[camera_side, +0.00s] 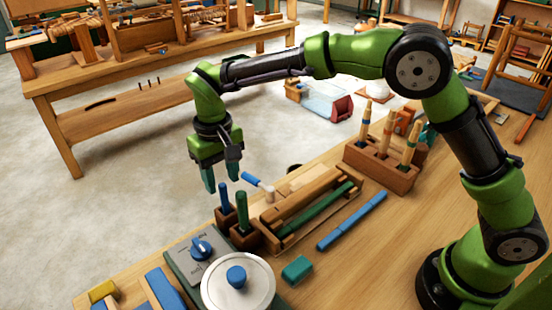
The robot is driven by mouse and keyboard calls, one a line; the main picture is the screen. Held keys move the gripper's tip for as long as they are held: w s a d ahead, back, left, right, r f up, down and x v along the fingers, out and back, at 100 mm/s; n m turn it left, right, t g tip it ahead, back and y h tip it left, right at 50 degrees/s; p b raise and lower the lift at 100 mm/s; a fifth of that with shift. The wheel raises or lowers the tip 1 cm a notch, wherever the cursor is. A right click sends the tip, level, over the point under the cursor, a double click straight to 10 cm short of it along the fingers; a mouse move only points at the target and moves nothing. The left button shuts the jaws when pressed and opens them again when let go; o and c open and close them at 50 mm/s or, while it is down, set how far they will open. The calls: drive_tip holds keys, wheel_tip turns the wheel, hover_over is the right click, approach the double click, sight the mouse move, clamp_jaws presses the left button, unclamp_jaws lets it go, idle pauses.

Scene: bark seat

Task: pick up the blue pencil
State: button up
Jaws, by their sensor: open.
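My gripper (221,178) is open, with two teal fingers pointing down. A blue stick (224,197) stands upright in this holder, close below the fingertips. A longer blue rod (352,220) lies flat on the table to the right, apart from the gripper. I cannot tell which of these blue pieces is the pencil.
A wooden tray (276,226) with a green rod stands right of the holder. A block with several upright tools (381,168) stands further back. A round white lidded piece (257,289) and a teal block (297,270) are in front. Bare tabletop (385,260) lies at the right.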

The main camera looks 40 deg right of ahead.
sight(224, 196)
drive_tip(key=shift+s+a+f, duration=0.1)
drive_tip(key=shift+f, duration=2.8)
clamp_jaws()
